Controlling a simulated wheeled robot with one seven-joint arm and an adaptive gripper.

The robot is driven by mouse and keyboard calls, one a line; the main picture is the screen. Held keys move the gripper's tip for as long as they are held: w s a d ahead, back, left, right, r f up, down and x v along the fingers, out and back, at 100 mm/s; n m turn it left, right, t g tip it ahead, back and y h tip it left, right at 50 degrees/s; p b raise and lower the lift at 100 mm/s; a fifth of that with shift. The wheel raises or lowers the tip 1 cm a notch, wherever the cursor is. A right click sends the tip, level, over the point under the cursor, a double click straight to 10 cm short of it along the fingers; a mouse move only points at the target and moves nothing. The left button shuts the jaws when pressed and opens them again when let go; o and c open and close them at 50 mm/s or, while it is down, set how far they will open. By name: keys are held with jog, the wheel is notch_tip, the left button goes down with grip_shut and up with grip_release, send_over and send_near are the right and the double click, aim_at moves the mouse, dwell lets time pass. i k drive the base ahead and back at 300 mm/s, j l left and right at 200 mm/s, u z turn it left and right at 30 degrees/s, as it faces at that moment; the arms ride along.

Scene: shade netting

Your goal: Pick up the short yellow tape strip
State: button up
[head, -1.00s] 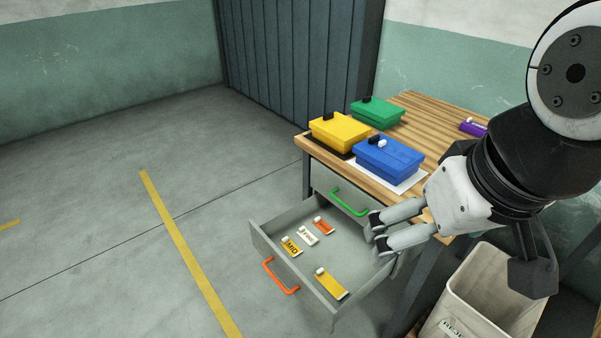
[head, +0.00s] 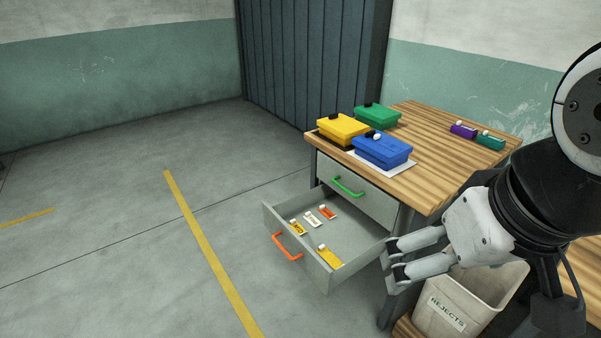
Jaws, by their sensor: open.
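In the head view, the open lower drawer (head: 350,231) holds several small tape strips. Two are yellow: one with dark lettering (head: 297,228) at the left, and a plainer one (head: 329,257) nearer the front right, each with a small white piece at one end. I cannot tell for sure which is the short one; the lettered one looks smaller. A white strip (head: 313,219) and an orange strip (head: 328,213) lie behind them. My gripper (head: 391,264) is open and empty, its fingers pointing left, just right of the drawer in the picture and apart from the strips.
The drawer has an orange handle (head: 287,248); the shut drawer above has a green one (head: 348,187). Yellow, green and blue boxes (head: 381,154) sit on the wooden table (head: 440,140), with purple and teal items farther right. A rejects bin (head: 447,316) stands below my gripper.

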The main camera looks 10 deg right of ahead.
aim_at(326, 254)
jog(key=i, duration=0.65)
jog(key=l, duration=0.35)
jog(key=i+l+z, duration=0.15)
jog(key=l, duration=0.2)
jog(key=k, duration=0.05)
